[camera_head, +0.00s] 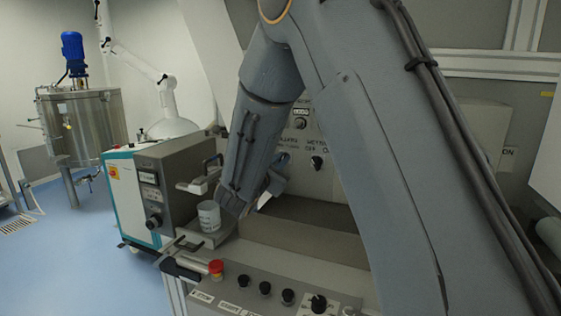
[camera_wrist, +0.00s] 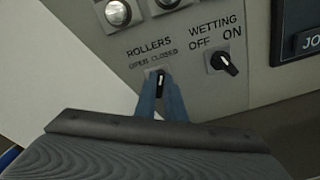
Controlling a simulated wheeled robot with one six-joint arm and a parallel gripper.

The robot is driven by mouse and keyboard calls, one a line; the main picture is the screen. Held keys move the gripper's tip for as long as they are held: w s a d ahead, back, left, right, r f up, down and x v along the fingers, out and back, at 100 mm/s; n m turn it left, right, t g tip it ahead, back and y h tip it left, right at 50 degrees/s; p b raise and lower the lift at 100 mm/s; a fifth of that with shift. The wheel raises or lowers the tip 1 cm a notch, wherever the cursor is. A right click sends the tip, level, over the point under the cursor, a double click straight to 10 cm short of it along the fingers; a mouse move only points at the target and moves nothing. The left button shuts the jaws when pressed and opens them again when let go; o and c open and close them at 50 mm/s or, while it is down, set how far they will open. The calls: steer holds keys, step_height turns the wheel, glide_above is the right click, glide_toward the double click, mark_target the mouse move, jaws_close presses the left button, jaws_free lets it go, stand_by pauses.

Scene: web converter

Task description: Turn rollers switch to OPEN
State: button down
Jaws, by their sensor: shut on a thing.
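The rollers switch (camera_wrist: 160,78) is a black knob with a white mark, below the label "ROLLERS" with "OPEN" and "CLOSED" under it. Its white mark stands about upright in the wrist view, beneath the word CLOSED. My gripper (camera_wrist: 161,88) has its two blue-grey fingers on either side of the knob and is shut on it. The fingers hide the knob's sides and lower part. In the head view my arm covers the rollers switch, and the fingertips cannot be made out.
The wetting switch (camera_wrist: 222,62) sits close to the right of the fingers. Round buttons (camera_wrist: 118,13) are above.

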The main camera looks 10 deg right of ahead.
steer(key=n, duration=0.3)
steer(key=n+p, duration=0.1)
steer(key=n, duration=0.7)
steer(key=shift+w+a+p, duration=0.15)
steer(key=shift+a+p, duration=0.15)
steer(key=shift+p, duration=0.05)
steer(key=shift+n, duration=0.3)
steer(key=c, duration=1.8)
jaws_free()
steer(key=shift+c, duration=0.2)
steer(key=b+v, duration=0.2)
steer(key=v, duration=0.5)
steer(key=shift+s+a, duration=0.25)
steer(key=shift+s, duration=0.05)
